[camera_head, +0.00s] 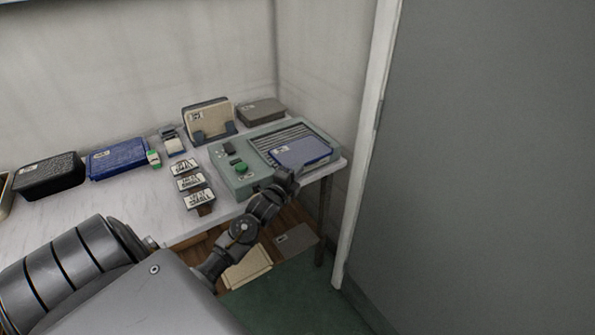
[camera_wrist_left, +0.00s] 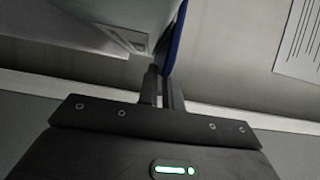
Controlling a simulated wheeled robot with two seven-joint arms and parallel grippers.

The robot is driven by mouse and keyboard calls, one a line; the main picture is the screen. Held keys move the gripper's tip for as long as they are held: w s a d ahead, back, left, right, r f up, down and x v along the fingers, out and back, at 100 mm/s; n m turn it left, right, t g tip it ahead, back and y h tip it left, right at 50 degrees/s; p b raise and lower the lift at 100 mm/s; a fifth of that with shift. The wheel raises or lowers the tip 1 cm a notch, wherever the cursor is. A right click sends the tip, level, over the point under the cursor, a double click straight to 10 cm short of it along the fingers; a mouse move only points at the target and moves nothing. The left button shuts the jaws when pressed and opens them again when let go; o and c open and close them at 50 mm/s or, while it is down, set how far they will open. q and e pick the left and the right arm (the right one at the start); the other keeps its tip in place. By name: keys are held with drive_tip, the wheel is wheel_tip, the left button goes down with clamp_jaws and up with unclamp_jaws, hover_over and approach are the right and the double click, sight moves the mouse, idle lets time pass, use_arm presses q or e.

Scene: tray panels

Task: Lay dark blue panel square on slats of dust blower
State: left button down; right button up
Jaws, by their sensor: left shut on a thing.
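The dust blower (camera_head: 238,182) is a grey-green box near the table's right end, with a green button and a dark knob on its left part and a slatted top. The dark blue panel (camera_head: 302,151) with a small white label is over the front part of the slats (camera_head: 281,134); the rear slats show bare. I cannot tell whether it rests flat on them. My left gripper (camera_head: 289,175) is shut on the panel's near edge. In the left wrist view the panel (camera_wrist_left: 176,38) shows edge-on at the gripper's fingertips (camera_wrist_left: 162,80). My right gripper is not in view.
Black (camera_head: 48,177) and blue (camera_head: 119,158) trays lie to the left. Several labelled blocks (camera_head: 190,182) stand left of the blower. A beige panel in a stand (camera_head: 209,117) and a grey case (camera_head: 261,111) are behind. A grey partition (camera_head: 480,170) rises at right.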

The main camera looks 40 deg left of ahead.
use_arm(q)
drive_tip(key=c, duration=1.5)
unclamp_jaws()
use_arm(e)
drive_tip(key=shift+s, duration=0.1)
use_arm(q)
drive_tip(key=s+d+b, duration=0.1)
drive_tip(key=s+d, duration=0.1)
drive_tip(key=s, duration=0.8)
drive_tip(key=shift+s, duration=0.35)
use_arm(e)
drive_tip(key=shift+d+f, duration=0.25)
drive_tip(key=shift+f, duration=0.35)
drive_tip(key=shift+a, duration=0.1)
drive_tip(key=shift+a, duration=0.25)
